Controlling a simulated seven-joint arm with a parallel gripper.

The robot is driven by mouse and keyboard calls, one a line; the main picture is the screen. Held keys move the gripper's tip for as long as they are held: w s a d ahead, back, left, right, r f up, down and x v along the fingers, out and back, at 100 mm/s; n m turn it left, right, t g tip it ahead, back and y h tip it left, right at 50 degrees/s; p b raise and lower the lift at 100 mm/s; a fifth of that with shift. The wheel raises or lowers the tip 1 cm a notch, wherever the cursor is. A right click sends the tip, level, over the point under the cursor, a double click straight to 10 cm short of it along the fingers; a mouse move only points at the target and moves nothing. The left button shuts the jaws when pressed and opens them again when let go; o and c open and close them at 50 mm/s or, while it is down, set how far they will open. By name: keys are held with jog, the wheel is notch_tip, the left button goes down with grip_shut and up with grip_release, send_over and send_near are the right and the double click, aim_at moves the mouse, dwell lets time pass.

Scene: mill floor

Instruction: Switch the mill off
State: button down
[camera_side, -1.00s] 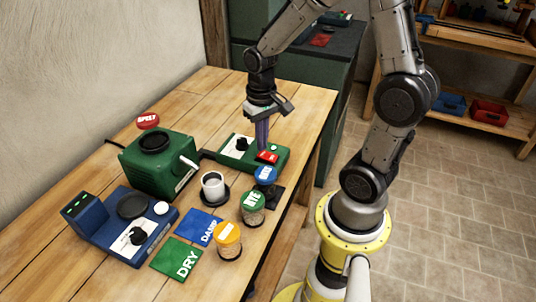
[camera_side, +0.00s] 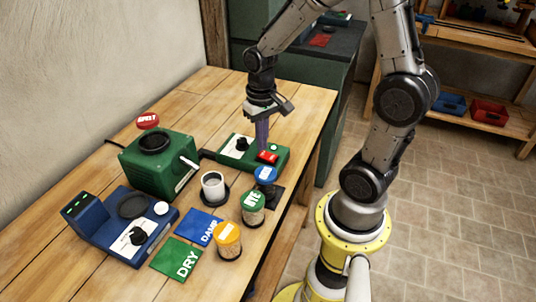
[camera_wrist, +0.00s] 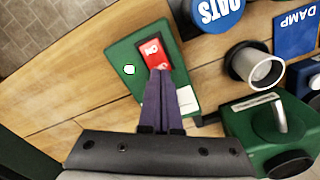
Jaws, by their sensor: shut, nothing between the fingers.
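A green control box (camera_side: 238,148) lies on the bench, with a red rocker switch (camera_side: 268,157) near one end and a dial. In the wrist view the red switch (camera_wrist: 153,52) shows white lettering, seemingly ON, and a pale round lamp (camera_wrist: 129,70) beside it. My gripper (camera_side: 263,148) is shut and empty, pointing down at the switch. In the wrist view my fingertips (camera_wrist: 160,73) overlap the switch's near end; I cannot tell whether they touch it. The green mill (camera_side: 160,165), with a black hopper, stands to the left of the control box.
A grey cup (camera_side: 213,185), jars with blue (camera_side: 265,174), green (camera_side: 253,199) and orange (camera_side: 228,232) lids, and DAMP (camera_side: 199,227) and DRY (camera_side: 177,258) cards lie nearby. A blue scale-like device (camera_side: 120,235) stands front left. The bench's right edge is close to the control box.

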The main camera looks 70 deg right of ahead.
aim_at(262, 154)
jog(key=shift+f, duration=0.95)
dwell(1.1)
jog(key=shift+r, duration=3.55)
jog(key=shift+a, duration=0.15)
jog(key=s+a+r+n+t, duration=0.5)
jog(key=s+a+r, duration=0.3)
jog(key=s, duration=0.2)
jog(key=shift+s+a+r+n+t, duration=0.15)
jog(key=shift+a+r+n+t, duration=0.2)
jog(key=shift+n, duration=0.15)
